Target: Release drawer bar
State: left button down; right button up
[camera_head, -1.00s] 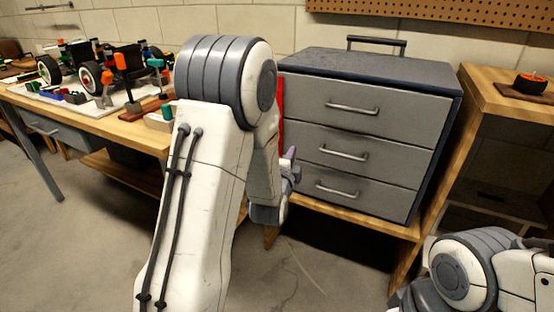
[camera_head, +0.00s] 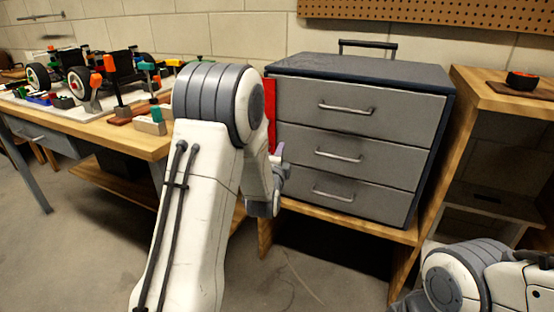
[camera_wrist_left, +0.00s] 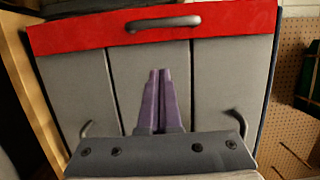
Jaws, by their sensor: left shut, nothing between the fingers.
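The grey drawer cabinet (camera_head: 362,67) stands on a wooden bench, its three drawers closed. A red bar (camera_head: 269,112) runs upright along the left side of its front, partly hidden by my left arm. In the left wrist view the red bar (camera_wrist_left: 80,37) lies across the top of the picture, with a grey handle (camera_wrist_left: 163,23) on it. My left gripper (camera_wrist_left: 160,73) is shut and empty, its purple fingers pointing toward the bar in front of the middle drawer. In the head view the left gripper (camera_head: 280,152) is largely hidden by its arm. My right gripper is out of view.
A wooden table (camera_head: 150,140) at left holds a model car (camera_head: 95,70), tools and small parts. A wooden shelf unit (camera_head: 500,95) stands right of the cabinet. A pegboard (camera_head: 440,12) hangs behind. Floor is clear in front.

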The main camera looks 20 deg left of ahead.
aim_at(273, 137)
pick_arm(q)
jog(key=b+x, duration=0.1)
jog(key=x, duration=0.3)
jog(key=shift+f, duration=0.2)
jog(key=a, duration=0.1)
jog(key=s+a+b, duration=0.1)
jog(key=shift+a+r, duration=0.1)
jog(key=shift+a, duration=0.3)
jog(key=shift+s+a+b, duration=0.3)
jog(key=shift+a, duration=0.05)
